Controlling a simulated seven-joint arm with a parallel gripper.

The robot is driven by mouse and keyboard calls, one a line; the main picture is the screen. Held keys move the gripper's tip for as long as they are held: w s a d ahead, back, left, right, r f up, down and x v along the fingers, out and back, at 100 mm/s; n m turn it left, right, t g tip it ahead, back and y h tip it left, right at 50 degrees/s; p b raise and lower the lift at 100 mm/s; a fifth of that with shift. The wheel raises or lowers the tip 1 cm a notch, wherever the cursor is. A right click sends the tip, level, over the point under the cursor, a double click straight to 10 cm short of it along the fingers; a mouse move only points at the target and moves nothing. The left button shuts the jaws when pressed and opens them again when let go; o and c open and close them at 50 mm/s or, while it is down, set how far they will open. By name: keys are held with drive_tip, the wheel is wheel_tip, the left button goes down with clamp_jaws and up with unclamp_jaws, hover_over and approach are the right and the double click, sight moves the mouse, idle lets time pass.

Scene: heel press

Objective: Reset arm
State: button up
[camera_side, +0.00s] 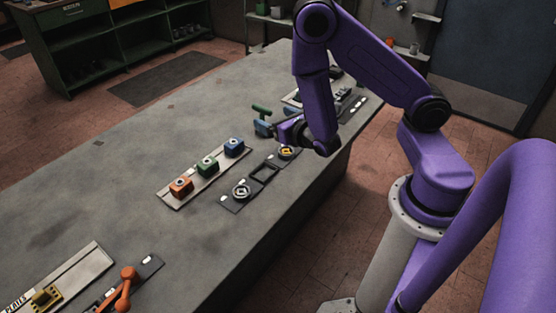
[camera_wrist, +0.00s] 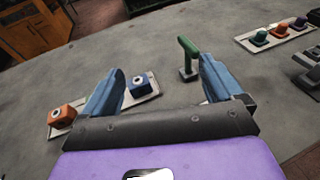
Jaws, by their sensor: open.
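My gripper (camera_side: 268,127) hangs over the far half of the grey workbench (camera_side: 120,190), below the purple arm. A pale tray (camera_side: 172,202) holds an orange block (camera_side: 181,187), a green block (camera_side: 207,167) and a blue block (camera_side: 234,147). In the wrist view the left finger hides the green block.
A dark strip beside the tray carries a round ring (camera_side: 241,191), a square frame (camera_side: 264,171) and a yellow piece (camera_side: 287,152). An orange lever (camera_side: 126,285) and a yellow part (camera_side: 45,297) are near front left. Another tray holds coloured knobs (camera_wrist: 281,30). The left bench is clear.

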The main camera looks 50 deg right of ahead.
drive_tip(key=s+d+r+m+g+h, duration=0.4)
drive_tip(key=s+r+m+g+h, duration=0.3)
drive_tip(key=m, duration=0.5)
drive_tip(key=s+a+r+m+g+y, duration=0.1)
drive_tip(key=s+a+m+g+y, duration=0.2)
drive_tip(key=s+a+y, duration=0.3)
drive_tip(key=s+a+r+m+g+y, duration=0.1)
drive_tip(key=s+a+m+g+y, duration=0.3)
drive_tip(key=s+a, duration=0.4)
drive_tip(key=s+m+y, duration=0.1)
drive_tip(key=s+y, duration=0.1)
drive_tip(key=s, duration=0.3)
drive_tip(key=shift+r, duration=0.35)
drive_tip(key=shift+a, duration=0.1)
